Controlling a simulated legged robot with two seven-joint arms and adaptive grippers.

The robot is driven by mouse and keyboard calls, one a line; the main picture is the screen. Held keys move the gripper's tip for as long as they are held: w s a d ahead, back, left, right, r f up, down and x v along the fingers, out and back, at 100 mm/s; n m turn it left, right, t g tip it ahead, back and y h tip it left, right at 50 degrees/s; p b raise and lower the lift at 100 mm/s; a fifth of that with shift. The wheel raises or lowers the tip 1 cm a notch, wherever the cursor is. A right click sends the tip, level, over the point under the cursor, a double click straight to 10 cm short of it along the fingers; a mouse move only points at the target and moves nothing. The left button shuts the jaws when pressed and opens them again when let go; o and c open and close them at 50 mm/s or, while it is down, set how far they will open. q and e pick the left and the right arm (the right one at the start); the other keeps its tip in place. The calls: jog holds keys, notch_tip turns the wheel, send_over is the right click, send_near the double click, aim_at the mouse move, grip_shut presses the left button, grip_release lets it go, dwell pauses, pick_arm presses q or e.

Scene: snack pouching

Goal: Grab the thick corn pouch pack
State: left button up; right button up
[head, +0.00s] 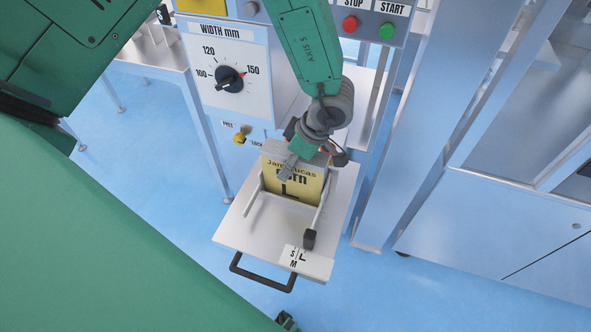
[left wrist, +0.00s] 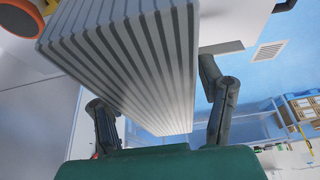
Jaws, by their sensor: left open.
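The thick corn pouch pack (head: 297,190) is yellow with dark lettering and a large L, and stands upright in a pull-out tray (head: 230,225). My left gripper (head: 312,158) is at its top edge, with one finger in front of the printed face. In the left wrist view the pack (left wrist: 130,65) shows as a grey ribbed block between the two spread fingers of the gripper (left wrist: 163,115). The gripper is open, with a small gap at the right finger; contact at the left finger cannot be told. My right gripper is not in view.
The tray has metal side guides, a black handle (head: 262,275) and a size label (head: 303,258). Behind it is a machine panel with a width dial (head: 229,79), a yellow knob (head: 240,138) and red and green buttons (head: 387,31). A metal cabinet (head: 490,220) stands right.

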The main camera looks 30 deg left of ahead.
pick_arm(q)
jog(key=shift+f, duration=0.25)
dwell(0.5)
grip_shut()
